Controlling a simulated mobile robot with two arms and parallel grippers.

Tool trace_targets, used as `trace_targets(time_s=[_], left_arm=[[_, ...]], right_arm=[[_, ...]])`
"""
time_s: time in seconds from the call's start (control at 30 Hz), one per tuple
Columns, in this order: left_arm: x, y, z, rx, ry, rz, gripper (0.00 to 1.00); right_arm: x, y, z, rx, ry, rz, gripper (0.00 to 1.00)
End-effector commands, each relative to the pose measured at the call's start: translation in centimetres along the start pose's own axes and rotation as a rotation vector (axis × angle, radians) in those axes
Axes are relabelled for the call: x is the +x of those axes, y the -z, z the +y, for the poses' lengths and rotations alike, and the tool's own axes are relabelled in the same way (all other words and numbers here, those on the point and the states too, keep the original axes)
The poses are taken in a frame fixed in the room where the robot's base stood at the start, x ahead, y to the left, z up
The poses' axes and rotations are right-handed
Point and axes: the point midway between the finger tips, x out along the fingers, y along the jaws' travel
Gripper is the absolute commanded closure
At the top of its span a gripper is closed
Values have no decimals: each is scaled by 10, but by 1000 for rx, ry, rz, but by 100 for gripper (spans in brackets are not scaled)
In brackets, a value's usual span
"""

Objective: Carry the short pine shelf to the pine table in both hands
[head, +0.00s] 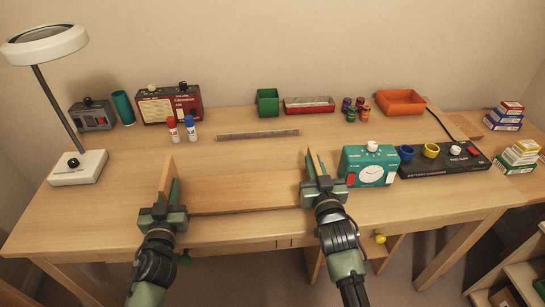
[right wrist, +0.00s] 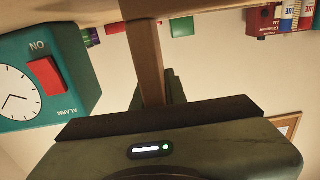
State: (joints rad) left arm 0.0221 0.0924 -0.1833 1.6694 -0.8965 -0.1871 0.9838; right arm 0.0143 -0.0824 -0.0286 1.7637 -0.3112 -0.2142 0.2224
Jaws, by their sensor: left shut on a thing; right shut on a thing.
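The short pine shelf (head: 245,192) is a pale plank with an upright end piece at each side. It is in the head view, over the front middle of the pine table (head: 400,205). My left gripper (head: 171,192) is shut on its left end piece. My right gripper (head: 316,172) is shut on its right end piece; in the right wrist view this end piece (right wrist: 146,60) runs down into my gripper. The shelf looks roughly level. I cannot tell whether it touches the tabletop.
A teal alarm clock (head: 369,168) stands close to the right of my right gripper, with a black battery charger (head: 445,163) beyond. A grey ruler (head: 258,134) lies behind the shelf. Red (head: 173,135) and blue (head: 190,132) glue sticks stand behind left. A lamp base (head: 78,172) is far left.

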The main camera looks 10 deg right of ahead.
Motion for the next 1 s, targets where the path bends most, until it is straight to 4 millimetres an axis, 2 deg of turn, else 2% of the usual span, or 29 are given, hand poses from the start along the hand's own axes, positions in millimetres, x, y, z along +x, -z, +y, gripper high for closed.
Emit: trace_targets(time_s=[0.03, 0.07, 0.1, 0.13, 0.43, 0.57, 1.0], left_arm=[[0, -6, 0, 0, 0, 3, 100], [0, -4, 0, 0, 0, 1, 82], [0, -2, 0, 0, 0, 0, 71], [0, -2, 0, 0, 0, 0, 66], [0, -3, 0, 0, 0, 0, 66], [-10, -3, 0, -1, 0, 0, 66], [-96, -4, 0, -2, 2, -3, 66]], right_arm=[[0, -6, 0, 0, 0, 4, 100], [0, -4, 0, 0, 0, 1, 82], [0, -3, 0, 0, 0, 0, 71], [0, -3, 0, 0, 0, 0, 66], [0, -3, 0, 0, 0, 0, 66], [0, -3, 0, 0, 0, 0, 66], [0, -3, 0, 0, 0, 0, 66]])
